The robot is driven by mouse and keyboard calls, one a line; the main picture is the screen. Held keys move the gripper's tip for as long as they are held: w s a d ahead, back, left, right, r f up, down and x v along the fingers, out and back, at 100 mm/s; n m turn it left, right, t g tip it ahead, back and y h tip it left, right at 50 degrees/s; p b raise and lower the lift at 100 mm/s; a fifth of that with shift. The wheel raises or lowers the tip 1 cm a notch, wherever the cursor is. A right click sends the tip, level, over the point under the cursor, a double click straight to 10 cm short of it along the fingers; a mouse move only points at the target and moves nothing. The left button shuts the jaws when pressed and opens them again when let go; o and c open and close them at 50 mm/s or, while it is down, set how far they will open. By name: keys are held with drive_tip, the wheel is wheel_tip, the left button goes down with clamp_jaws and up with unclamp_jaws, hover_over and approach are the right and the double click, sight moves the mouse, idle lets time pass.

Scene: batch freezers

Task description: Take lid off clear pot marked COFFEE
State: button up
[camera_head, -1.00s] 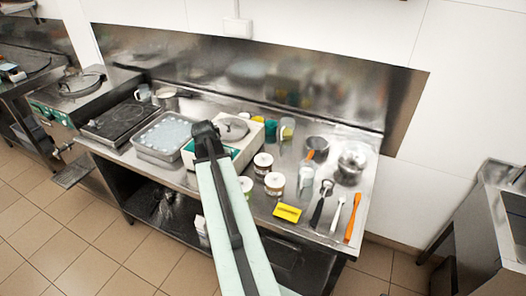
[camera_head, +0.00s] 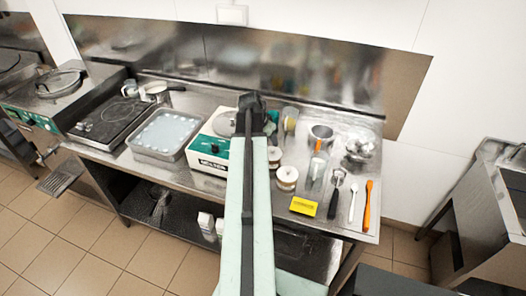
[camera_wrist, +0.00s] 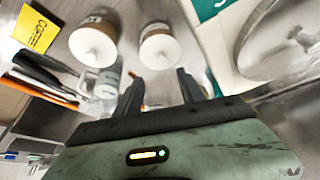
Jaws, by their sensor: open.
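Two pots with white lids and brown sides stand on the steel bench. The nearer pot (camera_head: 287,178) is just right of my arm, and the other pot (camera_head: 274,157) is partly hidden by it. In the wrist view they show as a left pot (camera_wrist: 94,46) and a right pot (camera_wrist: 159,46), both lidded. Their label writing is too small to read. A yellow card (camera_wrist: 36,28) reads COFFEE and lies flat; it also shows in the head view (camera_head: 304,207). My gripper (camera_wrist: 160,86) is open and empty, its fingers pointing towards the pots without touching them.
A white and green appliance (camera_head: 209,150) with a round plate stands left of my arm. A tray (camera_head: 166,135) is further left. A scoop (camera_head: 335,195), a white spatula (camera_head: 353,200), an orange spatula (camera_head: 367,205) and a metal cup (camera_head: 320,135) lie or stand right.

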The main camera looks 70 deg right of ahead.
sight(272, 149)
drive_tip(key=b+x, duration=0.7)
drive_tip(key=x, duration=0.1)
drive_tip(key=shift+w+a+f+b, duration=0.2)
drive_tip(key=shift+w+b, duration=0.1)
drive_tip(key=shift+w, duration=0.1)
drive_tip(key=shift+r, duration=0.2)
drive_tip(key=shift+c, duration=0.4)
clamp_jaws()
